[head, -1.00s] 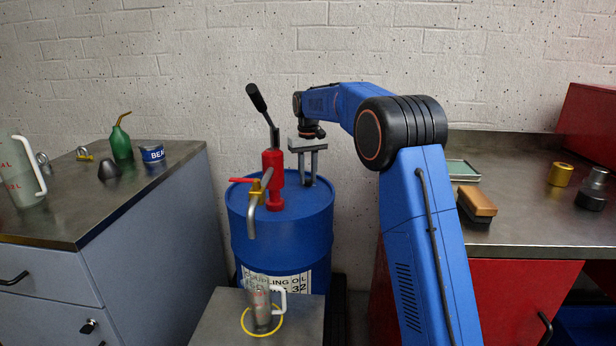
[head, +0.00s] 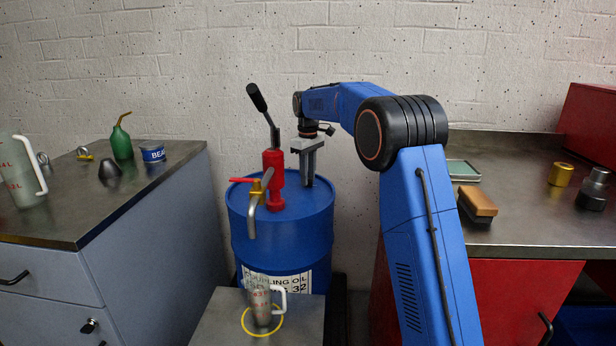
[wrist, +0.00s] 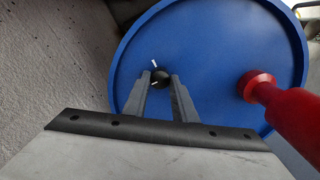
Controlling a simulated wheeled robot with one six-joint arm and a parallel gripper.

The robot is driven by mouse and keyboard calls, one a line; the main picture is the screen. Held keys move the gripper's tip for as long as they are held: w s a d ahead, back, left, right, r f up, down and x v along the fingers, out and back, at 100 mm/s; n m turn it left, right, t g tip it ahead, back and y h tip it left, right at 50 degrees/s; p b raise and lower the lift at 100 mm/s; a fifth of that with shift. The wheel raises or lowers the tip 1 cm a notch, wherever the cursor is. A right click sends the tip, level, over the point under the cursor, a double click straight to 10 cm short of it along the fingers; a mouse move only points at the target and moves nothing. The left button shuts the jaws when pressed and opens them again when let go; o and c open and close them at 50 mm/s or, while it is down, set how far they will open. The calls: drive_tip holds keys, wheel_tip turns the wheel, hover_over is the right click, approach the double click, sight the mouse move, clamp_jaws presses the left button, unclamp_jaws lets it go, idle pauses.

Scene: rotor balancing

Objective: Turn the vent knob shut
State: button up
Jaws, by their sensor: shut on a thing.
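The vent knob (wrist: 160,76) is a small dark round knob on top of the blue drum (wrist: 208,45). Two short white marks show by it, one above it and one at its lower left edge. My gripper (wrist: 161,84) points down at the drum lid, with one grey finger on each side of the knob, shut on it. In the head view my gripper (head: 310,182) stands over the lid of the drum (head: 300,215), behind and right of the red pump, and the knob is hidden there.
The red hand pump (head: 273,175) stands close left of my gripper, its black lever tilted up; it also shows in the wrist view (wrist: 285,110). A clear measuring jug (head: 261,305) stands on a low stand in front. Benches (head: 520,232) flank the drum, and the wall is behind.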

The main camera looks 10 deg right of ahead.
idle(0.3)
drive_tip(key=o, duration=1)
drive_tip(key=shift+o, duration=0.2)
wheel_tip(320, 180, up, 17)
drive_tip(key=shift+r, duration=0.2)
